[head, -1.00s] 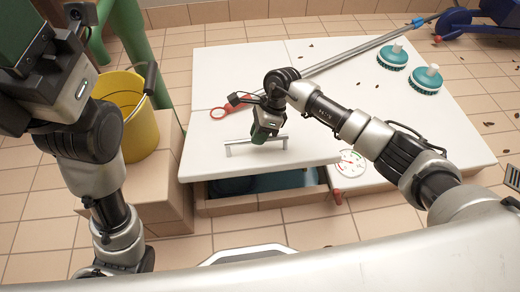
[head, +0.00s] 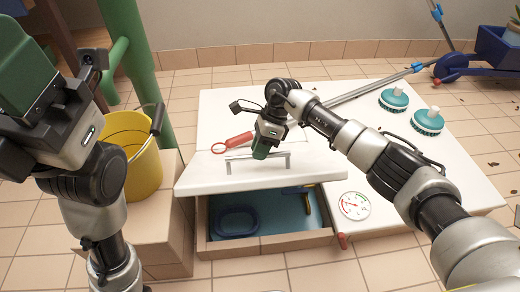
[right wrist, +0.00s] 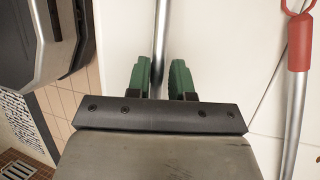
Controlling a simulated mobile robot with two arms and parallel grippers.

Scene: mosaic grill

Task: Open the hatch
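The hatch is a white panel (head: 205,180) with a metal bar handle (head: 237,158) near its front edge. Its front edge stands raised above a tiled box, so the hatch is partly open. My right gripper (head: 262,150) is at the handle. In the right wrist view its green fingers (right wrist: 162,80) lie on either side of the metal bar (right wrist: 160,30), with little gap, and seem shut on it. My left gripper (head: 35,70) is close to the camera at the upper left, away from the hatch; its finger opening cannot be made out.
Inside the box (head: 262,244) is a blue space with a blue tub (head: 236,222). A yellow bucket (head: 146,172) stands left on a tiled block. A red-handled pole (head: 352,95), two teal brushes (head: 428,121) and a gauge (head: 354,206) are on the white top to the right.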

